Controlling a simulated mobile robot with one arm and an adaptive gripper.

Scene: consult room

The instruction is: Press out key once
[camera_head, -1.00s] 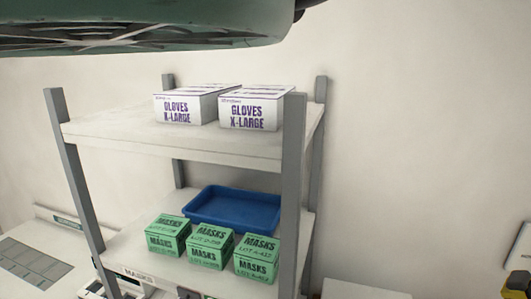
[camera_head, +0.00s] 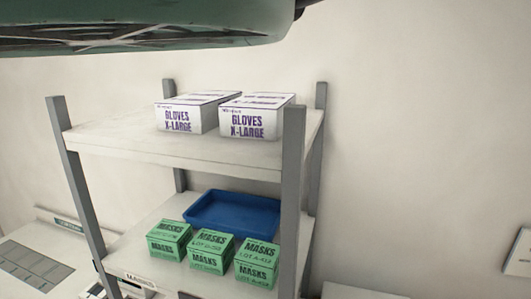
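I cannot make out a key marked "out" in the head view. A white device (camera_head: 95,291) shows in part at the bottom left, behind the shelf's front post; its face is cut off and too small to read. A flat panel with grey rectangles (camera_head: 35,265) lies on a white surface at the lower left. It is unclear whether these are keys. My gripper is not in view.
A grey-posted shelf unit (camera_head: 180,150) fills the middle. Its upper shelf holds glove boxes (camera_head: 190,115). The lower shelf holds green mask boxes (camera_head: 207,252) and a blue tray (camera_head: 235,214). A dark green shape (camera_head: 140,32) covers the top left.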

